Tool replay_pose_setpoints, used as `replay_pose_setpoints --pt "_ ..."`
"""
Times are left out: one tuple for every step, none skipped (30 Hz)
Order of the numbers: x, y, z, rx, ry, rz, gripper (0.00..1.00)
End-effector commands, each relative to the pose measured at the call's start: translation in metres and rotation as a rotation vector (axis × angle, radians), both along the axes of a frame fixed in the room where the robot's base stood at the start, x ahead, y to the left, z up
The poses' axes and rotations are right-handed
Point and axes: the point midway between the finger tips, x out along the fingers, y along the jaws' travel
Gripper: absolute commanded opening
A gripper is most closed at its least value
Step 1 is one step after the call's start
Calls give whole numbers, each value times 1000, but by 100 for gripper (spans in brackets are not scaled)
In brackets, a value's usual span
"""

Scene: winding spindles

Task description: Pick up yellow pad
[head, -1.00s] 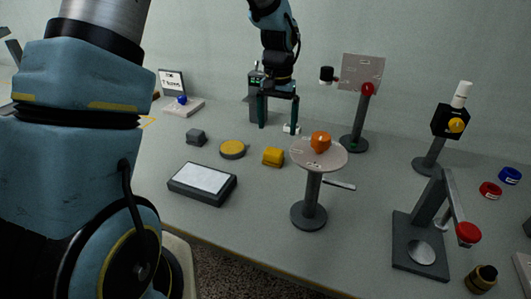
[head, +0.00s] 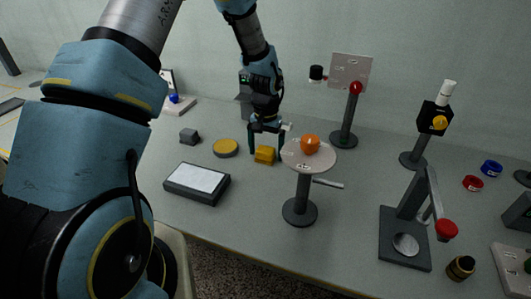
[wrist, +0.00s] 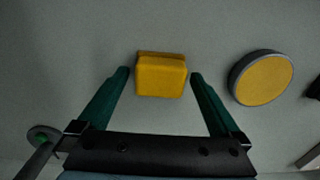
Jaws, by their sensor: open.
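The yellow pad (head: 264,155) is a small rounded block lying on the grey table, left of the round stand. In the wrist view the pad (wrist: 161,75) sits between and just beyond the fingertips, with bare gaps on both sides. My gripper (head: 266,150) is open and empty, close above and around the far side of the pad. In the wrist view its two green fingers (wrist: 160,73) are spread wide. Whether the fingertips reach the table is hard to tell.
A flat yellow disc with dark rim (head: 225,148) lies left of the pad. A stand with a round top (head: 300,207) bearing an orange object (head: 310,144) is close on the right. A grey cube (head: 189,136) and a white-topped box (head: 197,183) are further left.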

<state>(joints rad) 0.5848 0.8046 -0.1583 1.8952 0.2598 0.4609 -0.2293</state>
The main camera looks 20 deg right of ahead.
Motion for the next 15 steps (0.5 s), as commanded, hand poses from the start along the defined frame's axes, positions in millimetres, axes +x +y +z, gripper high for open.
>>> replay_pose_setpoints --pt "0 0 0 0 0 0 100" --pt "0 0 0 0 0 0 100" --pt "0 0 0 0 0 0 100" --pt "0 0 0 0 0 0 100" --pt "0 0 0 0 0 0 98" --pt "0 0 0 0 0 0 93" --pt "0 0 0 0 0 0 90" --pt "0 0 0 0 0 0 86" --pt "0 0 0 0 0 0 82" --pt "0 0 0 0 0 -1 79" --pt "0 0 0 0 0 0 75" --pt "0 0 0 0 0 -1 71" --pt "0 0 0 0 0 -1 67" --pt "0 0 0 0 0 -1 64" --pt "0 0 0 0 0 -1 60"
